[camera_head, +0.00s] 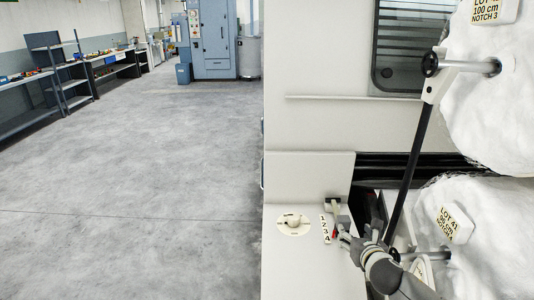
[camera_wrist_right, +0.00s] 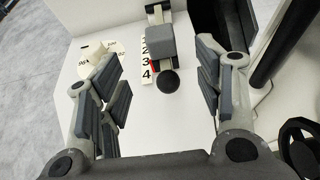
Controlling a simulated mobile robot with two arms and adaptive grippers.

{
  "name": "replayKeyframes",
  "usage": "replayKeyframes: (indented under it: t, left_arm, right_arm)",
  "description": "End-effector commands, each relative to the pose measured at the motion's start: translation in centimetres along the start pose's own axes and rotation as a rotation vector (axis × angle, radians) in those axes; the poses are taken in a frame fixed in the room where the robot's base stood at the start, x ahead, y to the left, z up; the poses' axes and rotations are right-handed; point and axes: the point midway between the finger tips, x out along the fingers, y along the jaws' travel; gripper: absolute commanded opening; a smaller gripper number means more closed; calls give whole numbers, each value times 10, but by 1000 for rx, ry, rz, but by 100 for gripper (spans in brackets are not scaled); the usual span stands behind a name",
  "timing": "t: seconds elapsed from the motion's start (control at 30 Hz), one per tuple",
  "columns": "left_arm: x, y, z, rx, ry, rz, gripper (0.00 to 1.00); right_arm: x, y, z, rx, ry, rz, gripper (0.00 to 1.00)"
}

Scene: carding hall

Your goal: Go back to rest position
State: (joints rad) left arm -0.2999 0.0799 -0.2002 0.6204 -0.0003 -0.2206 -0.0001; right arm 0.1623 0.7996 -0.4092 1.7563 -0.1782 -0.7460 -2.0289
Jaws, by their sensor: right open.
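My right gripper (camera_head: 356,230) is in the lower right of the head view, over the cream machine panel. It is open, with its fingers spread in the wrist view (camera_wrist_right: 157,62). Between and beyond the fingers is a lever with a grey block (camera_wrist_right: 160,42) and a black ball knob (camera_wrist_right: 167,82); neither finger visibly grips it. A number strip (camera_head: 325,229) stands beside the lever. A red mark shows near 3 and 4; I cannot tell exactly which it meets. My left gripper is not in view.
A round dial (camera_head: 292,223) is left of the strip. A black bar (camera_head: 408,170) rises close by my right arm. White rolls with lot labels, the lower one marked LOT 41 (camera_head: 455,225), crowd the right. The grey floor (camera_head: 140,170) at left is clear.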

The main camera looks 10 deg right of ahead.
Motion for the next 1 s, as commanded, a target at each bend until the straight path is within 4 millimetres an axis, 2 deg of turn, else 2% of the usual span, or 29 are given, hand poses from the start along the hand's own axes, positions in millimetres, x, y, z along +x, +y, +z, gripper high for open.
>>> replayKeyframes:
  t: [0.13,0.27,0.5,0.7,0.8,1.0]
  left_arm:
    - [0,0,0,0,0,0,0]
    - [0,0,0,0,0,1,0]
    - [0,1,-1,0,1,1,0]
    - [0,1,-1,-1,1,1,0]
    - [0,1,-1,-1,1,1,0]
    - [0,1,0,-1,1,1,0]
  right_arm:
    - [-10,14,-20,129,41,4,61]
    - [-37,38,-59,433,130,-16,61]
    - [-111,76,-133,1137,325,-180,61]
    - [-182,94,-179,1696,435,-439,61]
    - [-215,98,-195,1936,455,-596,61]
    - [-267,100,-214,2269,435,-869,61]
